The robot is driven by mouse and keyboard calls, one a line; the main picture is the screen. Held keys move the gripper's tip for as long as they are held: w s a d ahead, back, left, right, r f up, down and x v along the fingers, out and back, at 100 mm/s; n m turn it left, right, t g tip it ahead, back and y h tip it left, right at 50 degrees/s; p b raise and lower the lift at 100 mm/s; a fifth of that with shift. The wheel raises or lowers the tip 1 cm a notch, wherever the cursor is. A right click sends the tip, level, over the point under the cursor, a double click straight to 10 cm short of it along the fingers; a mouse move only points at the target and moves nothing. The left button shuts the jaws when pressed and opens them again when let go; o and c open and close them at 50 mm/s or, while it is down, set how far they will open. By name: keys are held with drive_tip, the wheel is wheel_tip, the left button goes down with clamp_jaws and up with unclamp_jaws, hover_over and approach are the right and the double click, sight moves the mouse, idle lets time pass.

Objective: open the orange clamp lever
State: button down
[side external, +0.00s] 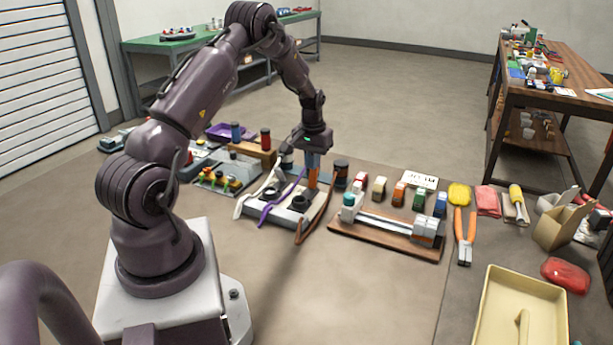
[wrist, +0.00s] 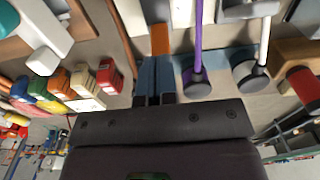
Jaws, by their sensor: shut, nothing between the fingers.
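The orange clamp lever (side external: 313,178) stands roughly upright at the right end of a pale clamp fixture (side external: 286,214) in the side view. In the wrist view its orange part (wrist: 159,38) shows just beyond my fingertips. My gripper (side external: 310,163) is shut and empty, pointing down, with its blue-grey fingers (wrist: 155,74) side by side at the lever. I cannot tell whether they touch it. A purple lever (wrist: 198,40) and a white lever (wrist: 264,42) stand on the same fixture. My gripper hides part of the orange lever.
A brown curved strip (side external: 316,222) runs close beside the fixture's right side. A wooden board with a rail and blocks (side external: 385,240) lies to the right. Several coloured blocks and bottles stand behind. Orange-handled pliers (side external: 464,235) lie further right. Floor in front is clear.

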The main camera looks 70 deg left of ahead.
drive_tip(key=shift+s+d+r, duration=0.2)
drive_tip(key=shift+r, duration=0.4)
drive_tip(key=shift+s+d+r, duration=0.2)
drive_tip(key=shift+d+r, duration=0.05)
drive_tip(key=shift+r, duration=0.3)
drive_tip(key=shift+s+d+r, duration=0.2)
drive_tip(key=shift+r, duration=0.4)
drive_tip(key=s+d+r+m+t, duration=0.1)
drive_tip(key=s+d+r+m, duration=0.2)
drive_tip(key=d+r, duration=0.4)
drive_tip(key=s+d+r+m+t, duration=0.2)
drive_tip(key=s+d+r, duration=0.4)
drive_tip(key=d, duration=0.8)
drive_tip(key=s+d+r+m+t, duration=0.2)
drive_tip(key=s+d+r+m, duration=0.2)
drive_tip(key=d+r, duration=0.6)
drive_tip(key=shift+s+d, duration=0.75)
drive_tip(key=shift+d, duration=0.05)
drive_tip(key=shift+a+f, duration=0.1)
